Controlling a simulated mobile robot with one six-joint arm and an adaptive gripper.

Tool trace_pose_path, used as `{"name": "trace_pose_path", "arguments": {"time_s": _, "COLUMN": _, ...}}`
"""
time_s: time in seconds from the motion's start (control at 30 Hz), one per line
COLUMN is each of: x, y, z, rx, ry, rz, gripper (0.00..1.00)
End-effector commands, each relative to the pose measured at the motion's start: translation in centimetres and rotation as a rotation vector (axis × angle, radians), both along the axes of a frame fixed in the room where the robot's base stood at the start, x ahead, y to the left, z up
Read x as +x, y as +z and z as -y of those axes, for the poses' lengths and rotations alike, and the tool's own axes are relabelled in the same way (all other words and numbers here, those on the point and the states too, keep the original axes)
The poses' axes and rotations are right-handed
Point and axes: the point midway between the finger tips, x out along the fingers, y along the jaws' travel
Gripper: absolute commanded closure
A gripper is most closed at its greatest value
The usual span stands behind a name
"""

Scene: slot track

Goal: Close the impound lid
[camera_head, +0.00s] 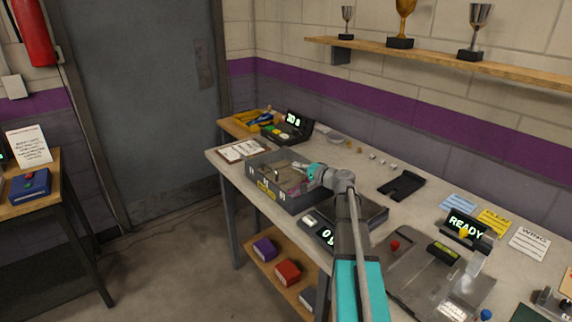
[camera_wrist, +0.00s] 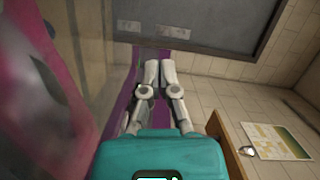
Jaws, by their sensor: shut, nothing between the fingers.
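The impound box (camera_head: 262,187) is a grey, open-looking bin with a yellow label on its front, standing on the workbench. Its inside shows from above, with a small upright tan object (camera_head: 277,176) in it. I cannot clearly make out the lid. My gripper (camera_head: 299,167) is at the box's right rear side, over or beside its rim; contact is unclear. In the wrist view my gripper (camera_wrist: 156,66) is shut and empty, its fingertips together. A blurred pink, partly see-through surface (camera_wrist: 40,95) is close on the left there; I cannot tell whether it is the lid.
A clipboard (camera_head: 241,150) lies left of the box, and a black case with a display (camera_head: 289,127) stands behind it. A dark flat tray (camera_head: 370,214) is close on the right. A black bracket-like part (camera_head: 402,185) lies farther right. Trophies stand on the wall shelf (camera_head: 440,61).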

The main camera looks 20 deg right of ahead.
Motion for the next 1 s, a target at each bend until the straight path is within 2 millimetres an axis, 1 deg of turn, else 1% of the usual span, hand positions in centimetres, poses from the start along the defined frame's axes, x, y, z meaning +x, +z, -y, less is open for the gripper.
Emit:
{"name": "trace_pose_path", "arguments": {"time_s": 0.03, "x": -0.9, "y": 0.1, "z": 0.3, "rx": 0.0, "ry": -0.002, "rz": 0.0, "gripper": 1.0}}
{"name": "trace_pose_path", "arguments": {"time_s": 0.1, "x": -1.8, "y": 0.1, "z": 0.7, "rx": 0.0, "ry": -0.001, "rz": 0.0, "gripper": 1.0}}
{"name": "trace_pose_path", "arguments": {"time_s": 0.33, "x": -3.4, "y": 0.2, "z": 1.5, "rx": 0.0, "ry": 0.001, "rz": 0.0, "gripper": 1.0}}
{"name": "trace_pose_path", "arguments": {"time_s": 0.47, "x": -3.7, "y": 0.2, "z": 1.6, "rx": 0.0, "ry": 0.002, "rz": 0.001, "gripper": 1.0}}
{"name": "trace_pose_path", "arguments": {"time_s": 1.0, "x": -3.6, "y": 0.2, "z": 1.5, "rx": 0.0, "ry": 0.002, "rz": 0.0, "gripper": 1.0}}
